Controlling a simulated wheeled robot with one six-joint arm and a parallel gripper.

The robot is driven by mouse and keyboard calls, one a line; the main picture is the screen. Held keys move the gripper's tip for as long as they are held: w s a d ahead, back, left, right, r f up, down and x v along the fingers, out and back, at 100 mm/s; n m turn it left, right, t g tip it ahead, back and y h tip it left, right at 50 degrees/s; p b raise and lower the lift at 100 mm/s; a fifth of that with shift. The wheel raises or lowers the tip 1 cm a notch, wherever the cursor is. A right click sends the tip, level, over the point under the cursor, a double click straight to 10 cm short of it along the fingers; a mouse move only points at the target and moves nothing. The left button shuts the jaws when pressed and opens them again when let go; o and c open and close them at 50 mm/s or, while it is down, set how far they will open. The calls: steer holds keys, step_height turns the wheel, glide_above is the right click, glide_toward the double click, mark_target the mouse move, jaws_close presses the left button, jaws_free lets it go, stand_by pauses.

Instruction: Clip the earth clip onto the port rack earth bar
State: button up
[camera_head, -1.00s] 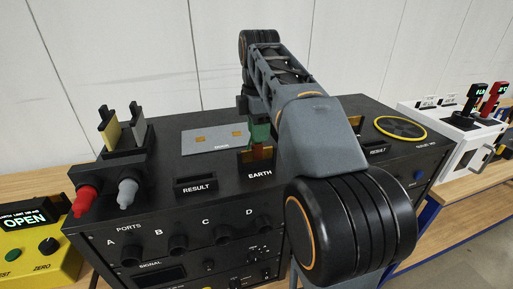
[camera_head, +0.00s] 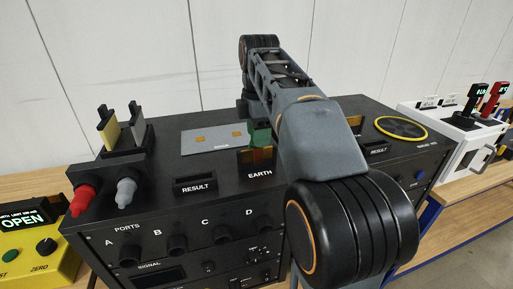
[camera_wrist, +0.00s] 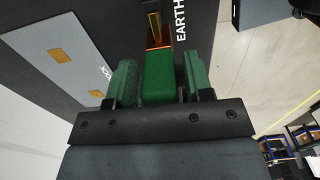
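The earth clip (camera_wrist: 159,78) is a green block in the wrist view, between the two green-padded fingers of my gripper (camera_wrist: 160,82). Narrow gaps show on both sides of it, so the fingers look open around it. Its far end is at the copper-orange earth bar (camera_wrist: 154,28) in the dark EARTH holder. In the head view the bar (camera_head: 265,154) shows behind the EARTH label, with green (camera_head: 260,137) just above it. My arm hides much of this spot, and I cannot tell how far the clip sits over the bar.
A grey plate (camera_head: 214,139) with two orange squares lies left of the holder. A RESULT holder (camera_head: 195,184) stands front left. A black stand with red and grey probes (camera_head: 127,190) is farther left. A yellow-ringed disc (camera_head: 400,127) lies to the right.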

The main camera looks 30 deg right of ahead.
steer(key=shift+o, duration=1.1)
steer(key=shift+r, duration=0.1)
step_height(320, 180, up, 12)
steer(key=p, duration=0.5)
steer(key=shift+r, duration=0.1)
steer(key=shift+r+p, duration=0.7)
steer(key=shift+p, duration=0.25)
